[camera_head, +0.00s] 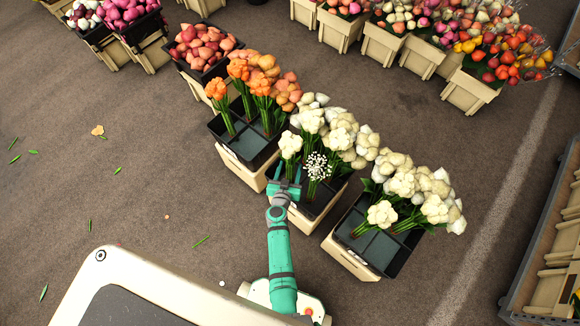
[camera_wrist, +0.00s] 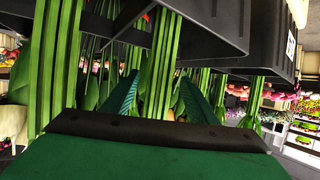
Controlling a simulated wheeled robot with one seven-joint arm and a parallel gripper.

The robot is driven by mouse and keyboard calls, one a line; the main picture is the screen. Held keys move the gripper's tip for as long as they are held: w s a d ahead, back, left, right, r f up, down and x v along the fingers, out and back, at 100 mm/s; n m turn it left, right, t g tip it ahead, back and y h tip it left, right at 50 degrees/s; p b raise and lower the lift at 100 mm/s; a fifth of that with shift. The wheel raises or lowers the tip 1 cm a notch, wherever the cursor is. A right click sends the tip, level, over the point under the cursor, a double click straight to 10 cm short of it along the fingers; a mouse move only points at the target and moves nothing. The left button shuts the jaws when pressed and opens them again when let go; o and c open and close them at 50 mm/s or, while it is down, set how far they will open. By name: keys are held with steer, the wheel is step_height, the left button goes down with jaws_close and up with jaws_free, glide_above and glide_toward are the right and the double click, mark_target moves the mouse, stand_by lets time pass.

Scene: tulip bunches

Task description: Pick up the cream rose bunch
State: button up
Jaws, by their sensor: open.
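Cream bunches (camera_head: 338,138) stand upright in the middle black-topped crate (camera_head: 325,200); one cream bunch (camera_head: 290,145) stands at its left front, right at my gripper. A bunch of small white blooms (camera_head: 317,165) is just right of it. More cream bunches (camera_head: 405,185) stand in the right crate (camera_head: 378,257). I cannot tell which is the named rose bunch. My gripper (camera_head: 288,172) is open, low over the middle crate's front left part. In the wrist view, its teal fingers stand on either side of green stems (camera_wrist: 160,70); the blooms are out of that view.
An orange bunch crate (camera_head: 240,145) stands to the left, close by. Other flower crates (camera_head: 385,42) line the back. A dark rack (camera_head: 530,250) is at the right edge. Grey paving (camera_head: 90,190) is open on the left, with scattered leaves.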

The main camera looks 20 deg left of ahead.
steer(key=shift+w+a+f, duration=0.1)
steer(key=shift+w+f, duration=0.05)
steer(key=shift+w, duration=0.2)
jaws_close()
